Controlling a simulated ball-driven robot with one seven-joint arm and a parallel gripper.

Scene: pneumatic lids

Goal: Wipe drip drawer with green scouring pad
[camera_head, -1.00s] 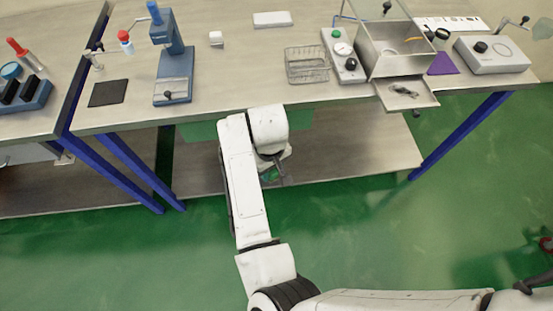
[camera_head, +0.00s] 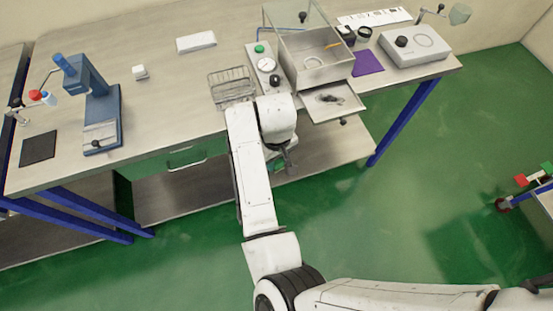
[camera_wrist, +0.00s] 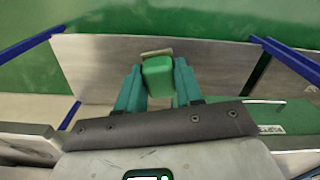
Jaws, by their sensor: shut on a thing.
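The drip drawer (camera_head: 350,104) is pulled out from under the metal box at the table's front edge. A dark grey smear lies on its floor. The green scouring pad (camera_wrist: 157,82) sits between the teal fingers of my gripper (camera_wrist: 157,76) in the wrist view, with a tan layer at its far edge. My gripper is shut on the pad. In the head view my gripper (camera_head: 283,160) is below and left of the drawer, in front of the table, apart from the drawer. My arm hides much of it there.
The metal box (camera_head: 315,71) with a raised clear lid stands behind the drawer. A valve panel (camera_head: 267,66) and wire basket (camera_head: 231,88) are to its left, a purple cloth (camera_head: 367,62) to its right. A lower shelf (camera_head: 325,148) runs under the table; green floor is open in front.

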